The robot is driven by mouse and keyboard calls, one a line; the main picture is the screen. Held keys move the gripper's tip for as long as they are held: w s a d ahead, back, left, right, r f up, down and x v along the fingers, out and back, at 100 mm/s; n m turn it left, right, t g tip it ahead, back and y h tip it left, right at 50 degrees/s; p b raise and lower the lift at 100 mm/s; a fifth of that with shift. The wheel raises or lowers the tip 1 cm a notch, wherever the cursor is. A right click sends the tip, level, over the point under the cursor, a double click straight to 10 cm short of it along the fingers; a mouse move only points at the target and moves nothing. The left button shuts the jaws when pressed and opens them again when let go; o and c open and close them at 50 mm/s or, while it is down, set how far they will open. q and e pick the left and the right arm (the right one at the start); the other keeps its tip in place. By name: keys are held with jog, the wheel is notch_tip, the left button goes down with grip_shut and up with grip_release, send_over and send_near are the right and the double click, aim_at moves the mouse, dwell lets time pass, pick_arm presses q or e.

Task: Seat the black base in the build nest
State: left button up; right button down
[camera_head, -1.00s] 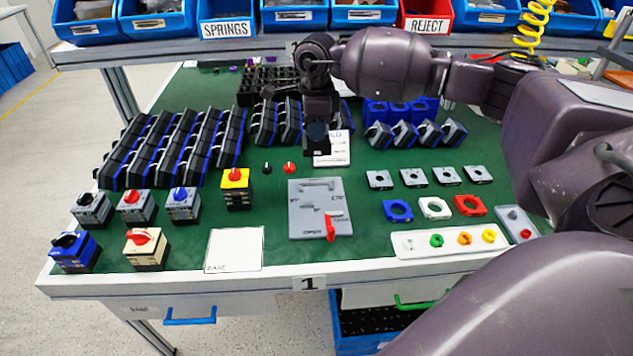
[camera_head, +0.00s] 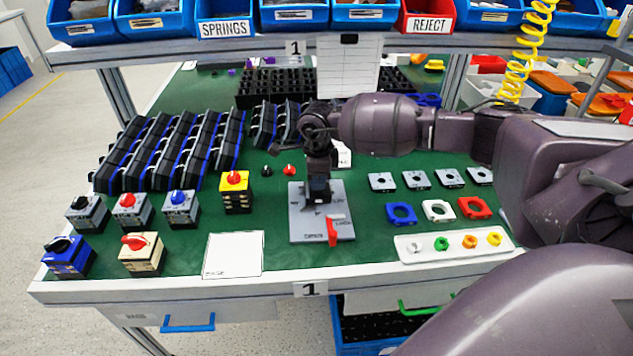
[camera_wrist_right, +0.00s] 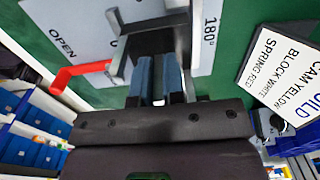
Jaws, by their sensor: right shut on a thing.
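The build nest (camera_head: 303,228) is a light grey plate with printed marks near the front middle of the green bench. Its red clamp handle (camera_head: 333,232) is at its front right and shows in the right wrist view (camera_wrist_right: 72,74) beside the word OPEN. My right gripper (camera_head: 318,198) points down over the nest's rear part, shut on the black base (camera_head: 319,187). In the right wrist view the fingers (camera_wrist_right: 160,80) are close together against the dark base (camera_wrist_right: 165,40), with the nest plate beyond it. The base's underside is hidden, so I cannot tell whether it touches the nest. My left gripper is not in view.
Finished switches (camera_head: 183,208) stand at the left front, beside a white sheet (camera_head: 233,255). Grey plates (camera_head: 417,180), coloured rings and a white tray (camera_head: 450,247) lie right of the nest. A printed card (camera_wrist_right: 280,75) lies close by.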

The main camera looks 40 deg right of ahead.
jog(key=shift+f, duration=0.3)
jog(key=shift+f, duration=0.15)
jog(key=c, duration=1.2)
grip_release()
jog(key=shift+r, duration=0.6)
notch_tip(320, 180, up, 10)
jog(key=shift+f+p, duration=0.1)
jog(key=shift+p, duration=0.5)
jog(key=shift+r, duration=0.6)
